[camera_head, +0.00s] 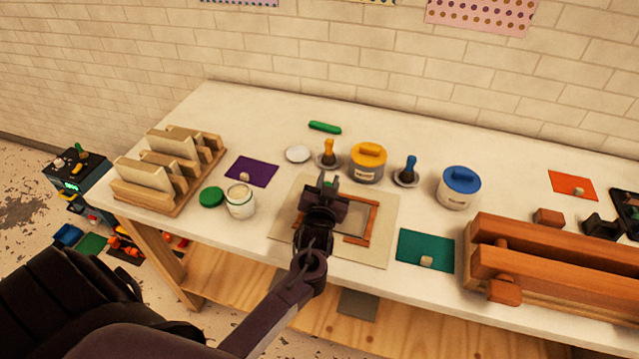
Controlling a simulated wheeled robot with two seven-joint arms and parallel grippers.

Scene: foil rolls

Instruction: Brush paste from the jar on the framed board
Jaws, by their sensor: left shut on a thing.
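The open glass paste jar (240,202) with pale contents stands at left centre, with its green lid (211,197) beside it. The framed board (374,222) has a reddish-brown wooden frame and lies on a beige mat (383,252) at the front middle. My left gripper (326,186) is over the board's left and back part and hides some of it. It is shut on what seems to be a brush, mostly hidden by the gripper. I cannot tell whether the brush touches the board. My right gripper is out of view.
Behind stand a yellow-handled brush (328,154), a yellow-lidded pot (369,164), a blue-handled brush (407,171) and a blue-lidded pot (458,189). A white dish (298,153) and green bar (325,127) lie behind. A wooden rack (181,186) stands left, wooden beams (550,262) right.

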